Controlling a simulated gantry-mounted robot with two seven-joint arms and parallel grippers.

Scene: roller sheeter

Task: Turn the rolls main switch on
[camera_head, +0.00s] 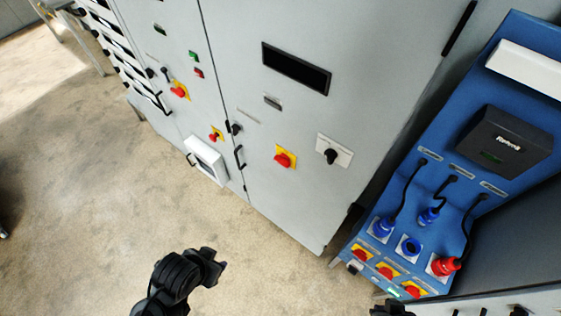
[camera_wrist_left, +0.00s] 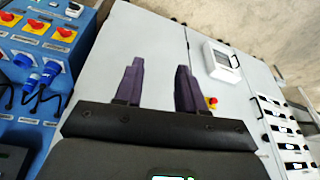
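Red-on-yellow rotary switches show on the grey cabinet (camera_head: 360,90): one right of centre (camera_head: 285,158), one upper left (camera_head: 179,91) and one lower down (camera_head: 215,135). More red-on-yellow switches (camera_head: 387,272) sit in a row low on the blue panel (camera_head: 458,105); this row also shows in the left wrist view (camera_wrist_left: 36,26). No label is legible, so I cannot tell which is the rolls main switch. My left gripper (camera_wrist_left: 160,68) is open and empty, its fingers apart; in the head view it is over the floor, clear of the cabinet. My right gripper (camera_head: 390,308) barely shows at the bottom edge.
A black knob on a white plate (camera_head: 330,154) is beside the central switch. Blue and red plugs (camera_head: 446,265) with black cables hang on the blue panel. A white box (camera_head: 206,160) juts from the cabinet.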

